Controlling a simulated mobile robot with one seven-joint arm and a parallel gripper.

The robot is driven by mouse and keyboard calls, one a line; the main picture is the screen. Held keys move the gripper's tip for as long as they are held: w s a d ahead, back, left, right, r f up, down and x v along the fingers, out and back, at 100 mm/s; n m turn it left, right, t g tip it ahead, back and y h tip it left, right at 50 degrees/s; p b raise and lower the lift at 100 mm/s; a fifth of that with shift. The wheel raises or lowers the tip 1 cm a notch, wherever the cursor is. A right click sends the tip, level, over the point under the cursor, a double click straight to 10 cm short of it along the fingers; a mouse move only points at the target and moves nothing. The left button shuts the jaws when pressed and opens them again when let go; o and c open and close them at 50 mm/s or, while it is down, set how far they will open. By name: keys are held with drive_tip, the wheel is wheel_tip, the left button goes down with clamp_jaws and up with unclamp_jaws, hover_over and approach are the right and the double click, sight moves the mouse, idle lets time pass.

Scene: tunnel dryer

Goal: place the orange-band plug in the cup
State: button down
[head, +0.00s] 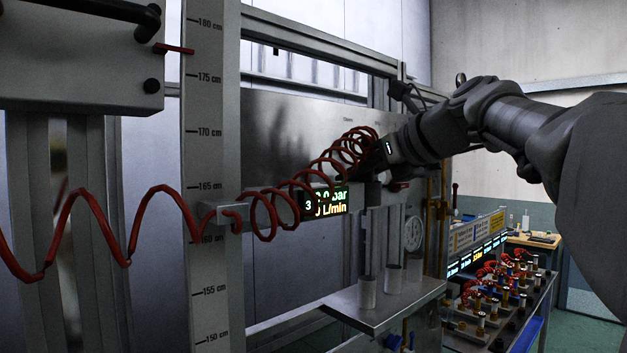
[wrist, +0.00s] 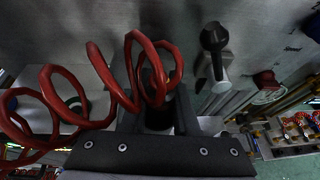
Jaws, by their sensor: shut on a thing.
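My gripper (head: 384,168) is at the end of my arm, which reaches in from the right in front of the metal panel. In the wrist view my gripper (wrist: 157,112) is shut on a dark piece where the red coiled hose (wrist: 150,70) ends; no orange band shows on it. In the head view the red coiled hose (head: 285,205) hangs from there down to the left. Several grey cups stand on a shelf below my gripper, among them a front cup (head: 367,293) and a cup behind it (head: 393,279). I cannot tell which cup is meant.
A lit display (head: 327,203) is on the panel left of the cups. A height scale post (head: 208,120) stands further left. Right of the shelf (head: 378,314) is a rack with several coloured plugs (head: 500,290). A black knob (wrist: 214,38) projects near my gripper in the wrist view.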

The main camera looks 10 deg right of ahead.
drive_tip(key=shift+f, duration=0.15)
drive_tip(key=c, duration=0.7)
unclamp_jaws()
drive_tip(key=shift+r, duration=0.2)
drive_tip(key=v, duration=1.2)
